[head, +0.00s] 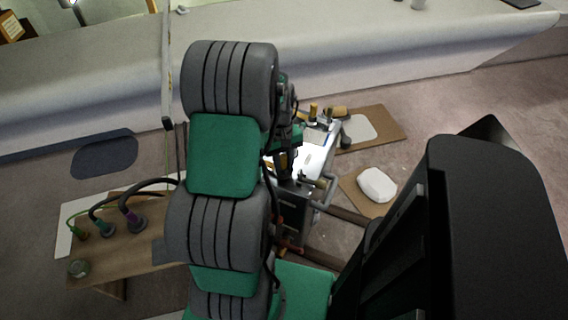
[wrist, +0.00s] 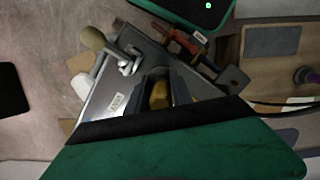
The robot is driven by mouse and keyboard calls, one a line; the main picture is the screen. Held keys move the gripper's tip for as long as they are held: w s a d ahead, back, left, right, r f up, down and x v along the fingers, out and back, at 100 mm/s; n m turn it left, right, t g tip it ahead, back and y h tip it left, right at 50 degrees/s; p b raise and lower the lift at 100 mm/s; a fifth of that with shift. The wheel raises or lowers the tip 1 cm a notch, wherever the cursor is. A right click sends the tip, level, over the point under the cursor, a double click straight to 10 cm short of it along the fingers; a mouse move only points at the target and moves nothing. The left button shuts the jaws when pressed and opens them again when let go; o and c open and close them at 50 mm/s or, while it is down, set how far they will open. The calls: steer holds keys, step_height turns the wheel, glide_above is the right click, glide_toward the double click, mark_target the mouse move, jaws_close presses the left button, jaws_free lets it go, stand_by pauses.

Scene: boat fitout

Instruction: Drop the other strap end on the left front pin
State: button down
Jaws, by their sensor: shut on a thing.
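A grey metal box (head: 292,203) with a pale, shiny top stands beyond my arm in the head view. The wrist view shows its top face (wrist: 112,100) with a small white label. My gripper (head: 284,166) is at this top, partly hidden by my arm. In the wrist view my gripper (wrist: 165,84) is shut on a yellow-brown piece (wrist: 159,96), which looks like the strap end. The rest of the strap is not clear. The left front pin cannot be picked out; metal fittings (wrist: 128,62) show at the box's edge.
A white rounded block (head: 376,185) lies on a brown board right of the box. A wooden board (head: 150,262) with several cable plugs is at the left. A red-orange tool (wrist: 187,40) lies beside the box.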

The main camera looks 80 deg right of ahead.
mark_target(284, 158)
steer(key=shift+f, duration=0.3)
steer(key=shift+f, duration=0.45)
stand_by(0.4)
steer(key=c, duration=0.5)
jaws_free()
steer(key=shift+r, duration=0.1)
step_height(284, 158, up, 8)
steer(key=p, duration=0.6)
steer(key=shift+r, duration=0.25)
stand_by(0.5)
